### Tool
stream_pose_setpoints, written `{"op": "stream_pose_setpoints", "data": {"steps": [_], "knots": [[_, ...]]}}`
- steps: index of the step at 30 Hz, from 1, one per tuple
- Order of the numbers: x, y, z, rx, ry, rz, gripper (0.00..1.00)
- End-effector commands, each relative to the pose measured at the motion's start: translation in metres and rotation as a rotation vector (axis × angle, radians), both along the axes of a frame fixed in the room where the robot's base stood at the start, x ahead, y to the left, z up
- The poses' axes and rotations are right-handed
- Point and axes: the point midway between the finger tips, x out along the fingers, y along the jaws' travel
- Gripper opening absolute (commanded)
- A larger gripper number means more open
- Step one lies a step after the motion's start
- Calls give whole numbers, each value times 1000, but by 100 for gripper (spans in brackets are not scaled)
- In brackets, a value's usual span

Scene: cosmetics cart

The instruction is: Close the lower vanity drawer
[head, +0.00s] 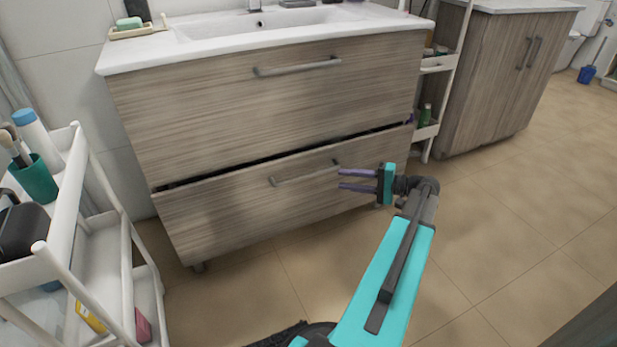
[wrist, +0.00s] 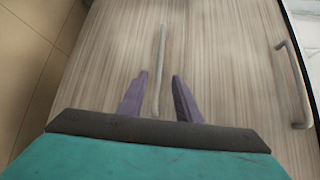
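The lower vanity drawer (head: 245,205) has a grey wood-grain front and stands slightly open, with a dark gap along its top edge. Its bar handle (head: 305,172) runs across the front. In the wrist view the drawer front (wrist: 105,70) fills the middle, and the handle (wrist: 162,50) lines up between my fingers. My gripper (head: 341,179) is open and empty, with two purple fingers pointing at the drawer front by the handle's right end. In the wrist view my gripper (wrist: 160,75) shows a clear gap between its fingers. I cannot tell whether the fingertips touch the front.
The upper drawer (head: 270,95) looks shut below the white sink top (head: 210,48). A white cart (head: 100,240) with toiletries stands at the left. A white shelf rack (head: 440,64) and a wooden cabinet (head: 500,85) stand at the right. The tiled floor (head: 490,235) is clear at the right.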

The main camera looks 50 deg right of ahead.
Motion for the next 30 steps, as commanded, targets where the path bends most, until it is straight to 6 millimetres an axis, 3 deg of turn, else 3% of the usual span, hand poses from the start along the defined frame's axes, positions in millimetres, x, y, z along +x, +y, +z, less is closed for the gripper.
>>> {"op": "stream_pose_setpoints", "data": {"steps": [11, 30], "knots": [[21, 10, -6, 1, 1, 1, 31], [100, 44, -18, 0, 1, 0, 31]]}}
